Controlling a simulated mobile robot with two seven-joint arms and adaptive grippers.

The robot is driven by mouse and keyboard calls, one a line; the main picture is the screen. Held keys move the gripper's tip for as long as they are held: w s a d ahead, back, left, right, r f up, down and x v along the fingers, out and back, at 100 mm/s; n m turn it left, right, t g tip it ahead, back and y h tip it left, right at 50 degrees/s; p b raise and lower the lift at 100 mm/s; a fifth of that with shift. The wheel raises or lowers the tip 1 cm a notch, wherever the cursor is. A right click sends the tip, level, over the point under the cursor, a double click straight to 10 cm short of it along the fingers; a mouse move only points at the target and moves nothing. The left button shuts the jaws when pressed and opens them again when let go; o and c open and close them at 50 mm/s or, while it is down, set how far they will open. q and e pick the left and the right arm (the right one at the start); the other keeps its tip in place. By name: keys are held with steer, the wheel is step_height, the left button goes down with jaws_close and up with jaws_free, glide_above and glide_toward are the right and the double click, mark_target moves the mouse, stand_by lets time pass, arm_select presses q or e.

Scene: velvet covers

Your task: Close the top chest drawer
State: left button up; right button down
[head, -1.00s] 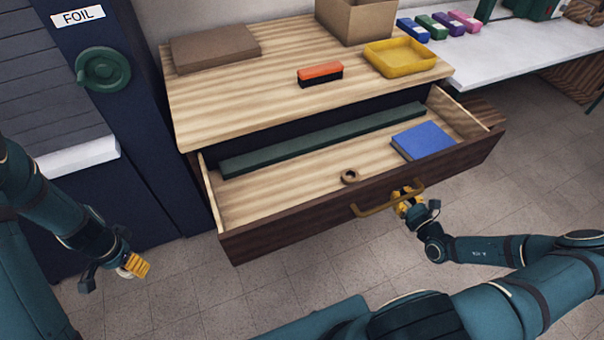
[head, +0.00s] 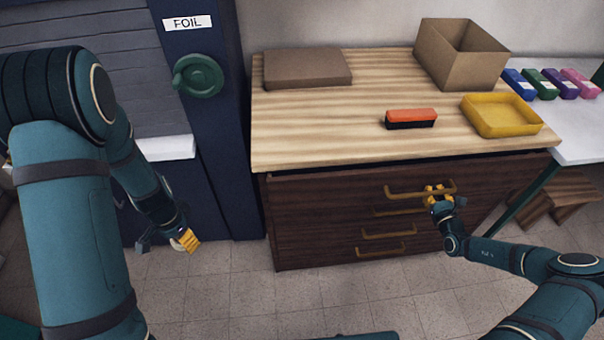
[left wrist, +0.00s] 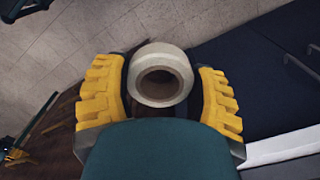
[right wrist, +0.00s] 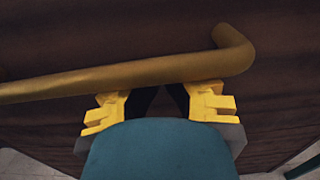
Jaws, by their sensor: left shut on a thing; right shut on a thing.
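The chest (head: 300,220) is dark wood with a pale striped top. Its top drawer (head: 330,195) now sits in, about flush with the front; a narrow dark strip shows under the chest top, and I cannot tell whether a small gap remains. The drawer's inside is hidden. My right gripper (head: 438,190) is at the right part of the brass top handle (head: 410,192), shut on it; the right wrist view shows the handle (right wrist: 120,80) across the fingertips (right wrist: 160,103). My left gripper (head: 188,240) is away to the left, shut on a cream ring-shaped roll (left wrist: 160,92).
On the chest top are a brown flat box (head: 307,70), an orange-and-black block (head: 410,118), a yellow tray (head: 500,117) and an open cardboard box (head: 460,55). A blue cabinet with a green wheel (head: 198,76) stands left. A white table (head: 575,135) is at right.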

steer(key=w+b, duration=0.1)
steer(key=w, duration=0.4)
steer(key=shift+w+a, duration=0.1)
steer(key=shift+w+r, duration=0.1)
steer(key=shift+r, duration=0.1)
